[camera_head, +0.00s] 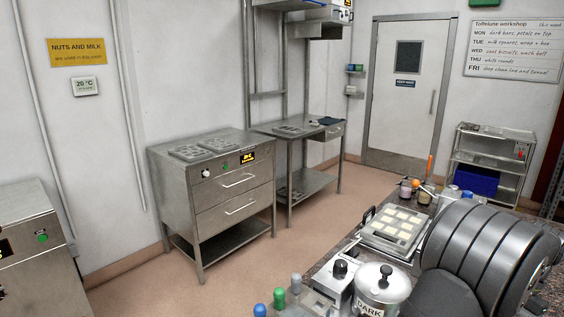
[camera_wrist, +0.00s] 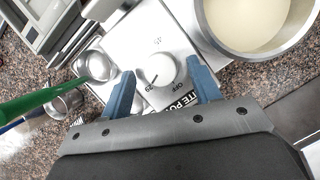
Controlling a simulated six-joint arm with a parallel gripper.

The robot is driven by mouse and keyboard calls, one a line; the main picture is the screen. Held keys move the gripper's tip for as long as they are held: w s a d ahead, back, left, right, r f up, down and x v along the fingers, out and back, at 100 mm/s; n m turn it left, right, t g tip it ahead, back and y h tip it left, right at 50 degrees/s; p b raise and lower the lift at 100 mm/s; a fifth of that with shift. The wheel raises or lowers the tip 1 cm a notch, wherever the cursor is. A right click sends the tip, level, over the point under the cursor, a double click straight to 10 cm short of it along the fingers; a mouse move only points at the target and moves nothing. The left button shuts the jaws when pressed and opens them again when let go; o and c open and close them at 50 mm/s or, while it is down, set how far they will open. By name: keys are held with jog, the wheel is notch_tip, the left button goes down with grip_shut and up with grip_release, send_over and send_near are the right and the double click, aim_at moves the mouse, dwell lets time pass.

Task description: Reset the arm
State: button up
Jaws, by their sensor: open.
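My gripper (camera_wrist: 162,85) shows in the wrist view with its two blue fingers spread apart and nothing between them. It is above a white unit with a round knob (camera_wrist: 161,69), which appears between the fingers. Part of a label shows behind the right finger. A steel pot of cream-coloured liquid (camera_wrist: 252,22) is at the upper right, beside the fingers. I cannot make out my gripper in the head view.
The head view shows a lidded pot marked DARK (camera_head: 370,308) and a mould tray (camera_head: 372,238). Floor (camera_head: 240,258) is clear beyond.

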jog(key=v, duration=1.1)
jog(key=x, duration=1.1)
jog(key=shift+a+f, duration=0.1)
jog(key=shift+s+f+m, duration=0.1)
jog(key=shift+f+m, duration=0.2)
jog(key=m+t, duration=0.1)
jog(key=m, duration=0.2)
jog(key=m+t, duration=0.2)
jog(key=m, duration=0.1)
jog(key=shift+s+m, duration=0.15)
jog(key=shift+m, duration=0.25)
jog(key=m+t, duration=0.1)
jog(key=m, duration=0.2)
jog(key=m+t+h, duration=0.1)
jog(key=m, duration=0.2)
jog(key=shift+s+a+m, duration=0.15)
jog(key=shift+m, duration=0.25)
jog(key=shift+v, duration=1.7)
